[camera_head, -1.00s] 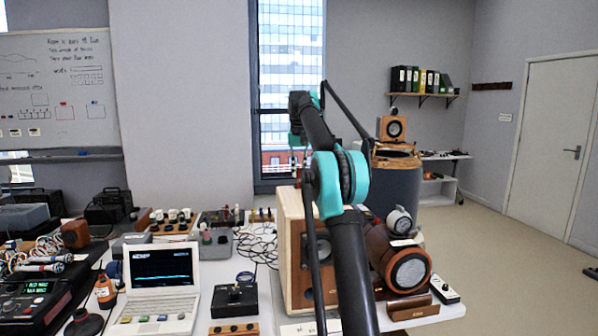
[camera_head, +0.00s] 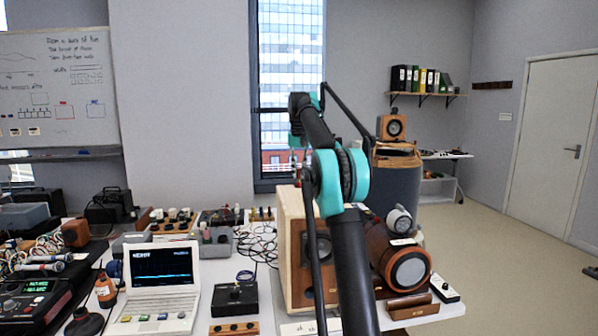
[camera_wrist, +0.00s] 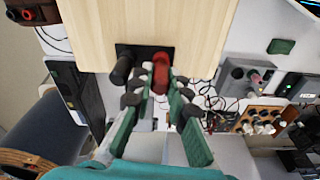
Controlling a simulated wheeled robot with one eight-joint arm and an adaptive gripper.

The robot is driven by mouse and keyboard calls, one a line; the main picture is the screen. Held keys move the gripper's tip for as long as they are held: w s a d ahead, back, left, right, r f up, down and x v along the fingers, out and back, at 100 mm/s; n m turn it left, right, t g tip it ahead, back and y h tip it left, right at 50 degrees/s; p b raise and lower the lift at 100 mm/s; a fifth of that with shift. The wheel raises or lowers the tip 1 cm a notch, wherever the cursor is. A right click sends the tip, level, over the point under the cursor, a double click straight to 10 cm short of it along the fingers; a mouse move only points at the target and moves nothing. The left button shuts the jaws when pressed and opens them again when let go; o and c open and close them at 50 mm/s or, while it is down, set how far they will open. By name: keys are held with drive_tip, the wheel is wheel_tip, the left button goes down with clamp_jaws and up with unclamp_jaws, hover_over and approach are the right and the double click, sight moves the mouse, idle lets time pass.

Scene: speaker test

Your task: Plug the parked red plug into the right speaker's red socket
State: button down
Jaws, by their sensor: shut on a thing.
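In the wrist view, a pale wooden speaker (camera_wrist: 150,25) fills the top middle. It has a black terminal plate (camera_wrist: 143,54) at its lower edge. A black plug (camera_wrist: 122,70) stands at the plate's left. The red plug (camera_wrist: 160,74) is at the plate's right, its far end against or very close to the plate; I cannot tell how deep it sits. My gripper (camera_wrist: 158,88) is shut on the red plug, with a finger on each side. The red socket is hidden behind the plug.
A grey box (camera_wrist: 246,78) and a wooden block with several knobs (camera_wrist: 262,120) lie to the right in the wrist view, among loose cables. In the head view, a laptop (camera_head: 160,279) and a black box (camera_head: 235,298) stand left of the speaker, and a round brown speaker (camera_head: 400,262) stands right.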

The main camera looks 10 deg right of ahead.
drive_tip(key=shift+f, duration=0.45)
drive_tip(key=c, duration=1.4)
unclamp_jaws()
